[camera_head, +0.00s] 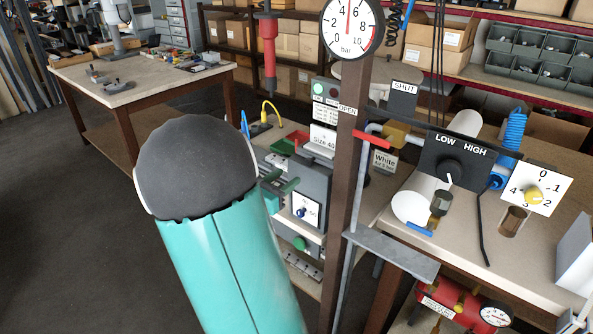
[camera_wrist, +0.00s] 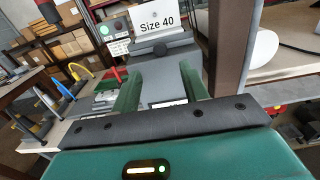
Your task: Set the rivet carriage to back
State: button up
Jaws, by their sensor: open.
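My gripper (camera_wrist: 158,84) is open, with its two green fingers apart and nothing held between them. In the wrist view a grey machine part (camera_wrist: 165,78) with a dark rounded bar (camera_wrist: 160,46) across it lies beyond and between the fingers. A white "Size 40" sign (camera_wrist: 156,20) stands behind it. In the head view the grey machine (camera_head: 312,185) stands on the bench below the "Size 40" sign (camera_head: 323,138), and my green fingers (camera_head: 280,188) are at its left side. No part is labelled rivet carriage, so I cannot tell its position. My arm hides some of the bench.
A brown post (camera_head: 350,170) stands just right of the machine. A red handle (camera_head: 372,139) and a "White" sign (camera_head: 384,160) are beyond it. A LOW/HIGH switch panel (camera_head: 452,158) and a numbered dial (camera_head: 536,189) are farther right. A yellow cable (camera_head: 271,112) lies behind. Floor at left is clear.

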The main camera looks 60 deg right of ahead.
jog(key=a, duration=0.4)
jog(key=shift+w+a, duration=0.2)
jog(key=shift+w, duration=0.15)
jog(key=s+a+r+m+t+y, duration=0.1)
jog(key=a+m+y, duration=0.4)
jog(key=a, duration=0.8)
jog(key=s+a+r+m+t+y, duration=0.1)
jog(key=a+r+m+t+y, duration=0.2)
jog(key=a+y, duration=0.4)
jog(key=s+a+r+m+t+y, duration=0.1)
jog(key=a+m+t+y, duration=0.3)
jog(key=a, duration=1.5)
jog(key=m+y, duration=0.1)
jog(key=m, duration=0.3)
jog(key=shift+s+r+y, duration=0.4)
jog(key=shift+d, duration=0.1)
jog(key=shift+c, duration=1)
